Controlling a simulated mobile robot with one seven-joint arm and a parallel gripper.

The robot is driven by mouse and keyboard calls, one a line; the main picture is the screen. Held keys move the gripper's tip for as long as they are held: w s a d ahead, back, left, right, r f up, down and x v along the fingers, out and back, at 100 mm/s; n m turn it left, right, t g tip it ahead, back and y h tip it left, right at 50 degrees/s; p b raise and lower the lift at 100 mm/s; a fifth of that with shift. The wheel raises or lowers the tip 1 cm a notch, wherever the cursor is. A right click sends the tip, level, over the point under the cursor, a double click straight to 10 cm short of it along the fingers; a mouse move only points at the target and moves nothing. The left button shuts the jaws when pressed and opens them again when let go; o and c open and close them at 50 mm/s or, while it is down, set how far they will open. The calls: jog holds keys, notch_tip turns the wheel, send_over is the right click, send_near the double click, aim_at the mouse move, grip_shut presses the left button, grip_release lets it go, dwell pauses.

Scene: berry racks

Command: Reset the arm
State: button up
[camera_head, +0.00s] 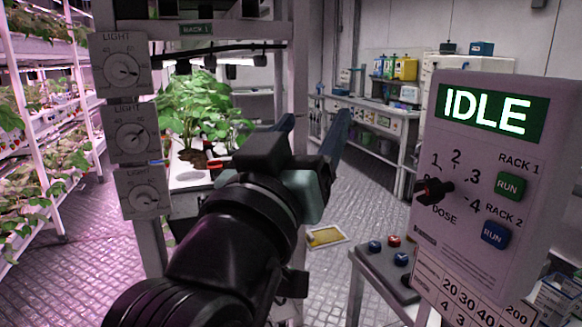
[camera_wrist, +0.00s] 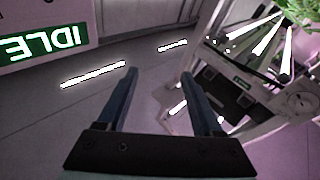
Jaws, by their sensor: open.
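My gripper (camera_head: 315,135) is raised in the middle of the head view, in front of the rack and left of the control panel. Its two blue-grey fingers stand apart with nothing between them. In the wrist view my gripper (camera_wrist: 158,85) also shows open and empty, its fingers pointing up the picture. My dark arm reaches up to it from the lower left of the head view. The control panel (camera_head: 475,150) reads IDLE, with a dose knob (camera_head: 433,190), a green RUN button (camera_head: 510,186) and a blue RUN button (camera_head: 495,235). My gripper touches none of these.
Rack 1 (camera_head: 196,30) carries green plants (camera_head: 200,115) and three light dials (camera_head: 125,70) on its left post. A small stand (camera_head: 375,270) with coloured buttons is below the panel. A yellow packet (camera_head: 325,237) lies low beyond my arm. Open floor (camera_head: 360,190) lies behind.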

jog(key=s+a+r+n+t+y, duration=0.2)
jog(key=s+r+t+y, duration=0.7)
jog(key=s, duration=0.4)
notch_tip(320, 180, up, 15)
jog(key=g+h+p, duration=0.1)
jog(key=p, duration=1.3)
jog(key=shift+w+r, duration=0.15)
jog(key=shift+w, duration=0.3)
jog(key=shift+a, duration=0.1)
